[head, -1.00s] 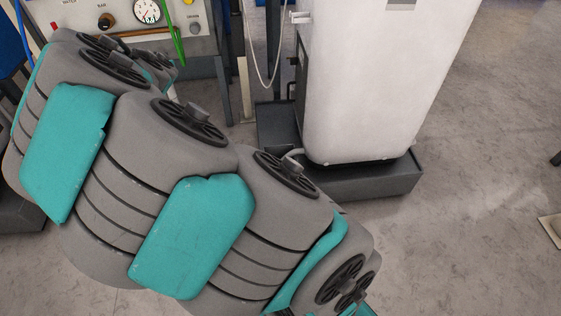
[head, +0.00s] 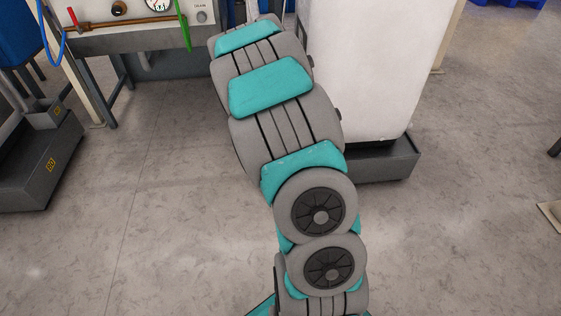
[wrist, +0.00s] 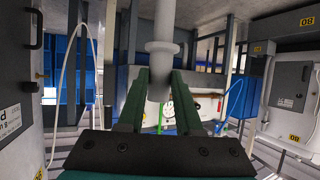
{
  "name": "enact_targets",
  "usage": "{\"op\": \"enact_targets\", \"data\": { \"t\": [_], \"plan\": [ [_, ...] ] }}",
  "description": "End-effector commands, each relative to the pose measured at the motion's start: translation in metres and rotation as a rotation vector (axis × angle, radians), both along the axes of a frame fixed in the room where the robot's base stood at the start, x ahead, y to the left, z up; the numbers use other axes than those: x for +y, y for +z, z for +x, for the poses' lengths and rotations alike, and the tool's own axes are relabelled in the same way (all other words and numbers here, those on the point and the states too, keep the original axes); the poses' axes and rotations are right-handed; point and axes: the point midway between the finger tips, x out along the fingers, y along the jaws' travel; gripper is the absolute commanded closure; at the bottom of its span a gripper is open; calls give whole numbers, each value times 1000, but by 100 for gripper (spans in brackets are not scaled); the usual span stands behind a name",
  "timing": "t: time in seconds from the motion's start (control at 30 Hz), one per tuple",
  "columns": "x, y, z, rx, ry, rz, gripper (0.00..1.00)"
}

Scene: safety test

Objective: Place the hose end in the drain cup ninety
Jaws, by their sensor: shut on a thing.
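In the wrist view my gripper (wrist: 164,92) is shut on a pale grey flanged pipe piece (wrist: 161,45), which runs up from between its dark green fingers. It may be the hose end; I cannot tell for certain. In the head view my gripper is hidden behind my arm, which rises through the middle of the picture. I cannot make out a drain cup marked ninety in either view.
A white cabinet (head: 365,70) on a dark base (head: 380,162) stands just right of my arm. A panel with a gauge (head: 158,5) and green tube (head: 183,28) is at upper left. A grey base (head: 35,180) with yellow labels stands at far left. Open floor lies between.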

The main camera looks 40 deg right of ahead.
Motion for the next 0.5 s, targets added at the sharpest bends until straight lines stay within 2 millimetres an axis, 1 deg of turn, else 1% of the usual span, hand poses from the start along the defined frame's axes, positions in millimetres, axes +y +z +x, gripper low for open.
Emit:
{"op": "enact_targets", "data": {
  "t": [0.03, 0.1, 0.2, 0.33, 0.4, 0.5],
  "plan": [
    [-22, -21, -6, 1, -6, 4, 100],
    [-48, -41, -16, 4, -3, 6, 100],
    [-83, -63, -31, 3, 2, 5, 100],
    [-119, -84, -49, 3, 5, 3, 100],
    [-132, -91, -57, 3, 7, 2, 100],
    [-144, -97, -65, 2, 7, -1, 100]
  ]
}}
